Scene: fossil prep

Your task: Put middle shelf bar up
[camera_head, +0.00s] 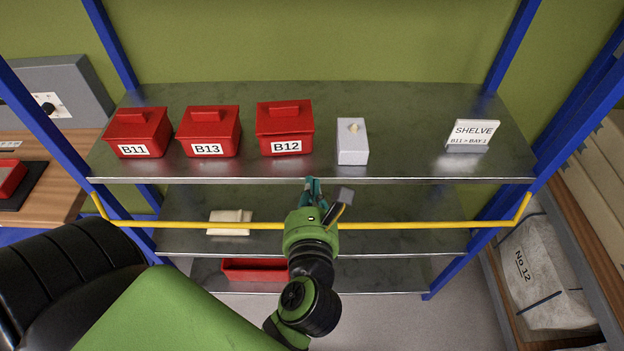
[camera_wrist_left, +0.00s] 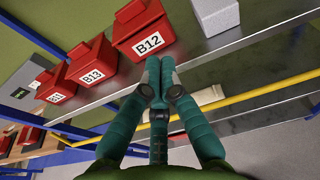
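The yellow shelf bar (camera_head: 420,225) runs across the front of the rack at the middle shelf (camera_head: 370,205). Its bent ends are at the blue posts on both sides. It also shows in the left wrist view (camera_wrist_left: 262,90), crossing behind my fingers. My left gripper (camera_head: 313,187) reaches over the middle of the bar, just below the top shelf's front edge. My right gripper is not in view.
The top shelf (camera_head: 410,120) holds red bins B11 (camera_head: 138,128), B13 (camera_head: 208,128) and B12 (camera_head: 285,125), a pale box (camera_head: 352,145) and a SHELVE sign (camera_head: 472,132). A cream block (camera_head: 229,222) lies on the middle shelf. A red bin (camera_head: 250,268) is below.

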